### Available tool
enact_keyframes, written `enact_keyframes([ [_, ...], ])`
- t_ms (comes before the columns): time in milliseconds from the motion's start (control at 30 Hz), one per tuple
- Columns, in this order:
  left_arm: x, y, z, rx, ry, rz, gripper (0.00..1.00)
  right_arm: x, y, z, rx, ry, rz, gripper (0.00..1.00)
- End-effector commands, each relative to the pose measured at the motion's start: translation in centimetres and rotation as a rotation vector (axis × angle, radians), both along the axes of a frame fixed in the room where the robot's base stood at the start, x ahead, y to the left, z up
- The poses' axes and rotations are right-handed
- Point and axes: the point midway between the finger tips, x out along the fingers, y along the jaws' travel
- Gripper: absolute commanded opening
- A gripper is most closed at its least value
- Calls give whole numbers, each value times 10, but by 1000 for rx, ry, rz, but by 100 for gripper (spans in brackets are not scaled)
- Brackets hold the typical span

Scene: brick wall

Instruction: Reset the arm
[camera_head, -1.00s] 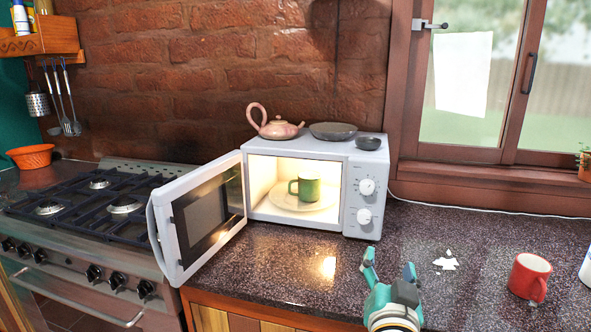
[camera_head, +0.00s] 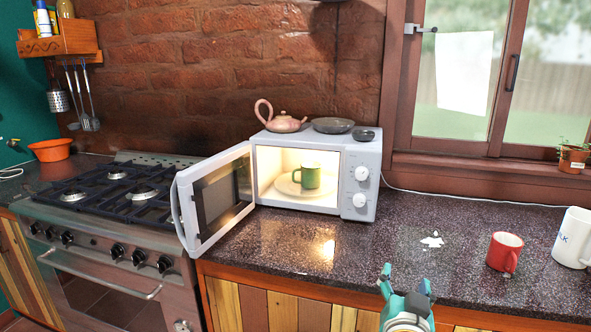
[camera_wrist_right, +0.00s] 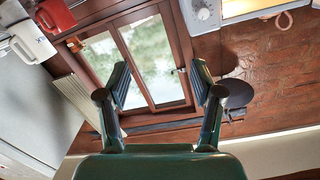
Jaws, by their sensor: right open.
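My right gripper (camera_head: 405,283) is open and empty at the lower edge of the head view, in front of the counter's front edge. In the right wrist view its two fingers (camera_wrist_right: 160,85) are spread apart with nothing between them. A white microwave (camera_head: 366,158) stands on the counter with its door (camera_head: 187,222) swung open to the left. A green mug (camera_head: 311,175) stands on the lit turntable inside. My left gripper is not in view.
A red mug (camera_head: 503,252) and a white jug (camera_head: 572,240) stand on the counter (camera_head: 390,240) at the right. A teapot (camera_head: 284,123) and dark bowls sit on the microwave. A gas stove (camera_head: 110,205) is at the left. The counter before the microwave is clear.

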Motion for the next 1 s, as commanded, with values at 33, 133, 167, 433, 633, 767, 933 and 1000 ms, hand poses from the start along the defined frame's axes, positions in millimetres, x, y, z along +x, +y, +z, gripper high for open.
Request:
enact_keyframes([
  [33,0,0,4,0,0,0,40,3,-6,-12,-9,31,-14,66],
  [133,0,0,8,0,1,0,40,6,-17,-39,-30,95,-32,66],
  [167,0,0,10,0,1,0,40,7,-20,-49,-38,116,-35,66],
  [433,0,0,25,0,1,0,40,0,-38,-167,-83,396,23,66],
  [633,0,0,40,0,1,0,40,-60,-23,-301,15,745,192,66],
  [767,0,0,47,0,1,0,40,-126,6,-368,142,977,332,66],
  [933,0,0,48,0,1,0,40,-208,51,-407,297,1222,509,66],
  [1000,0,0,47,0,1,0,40,-230,66,-407,341,1294,571,66],
])
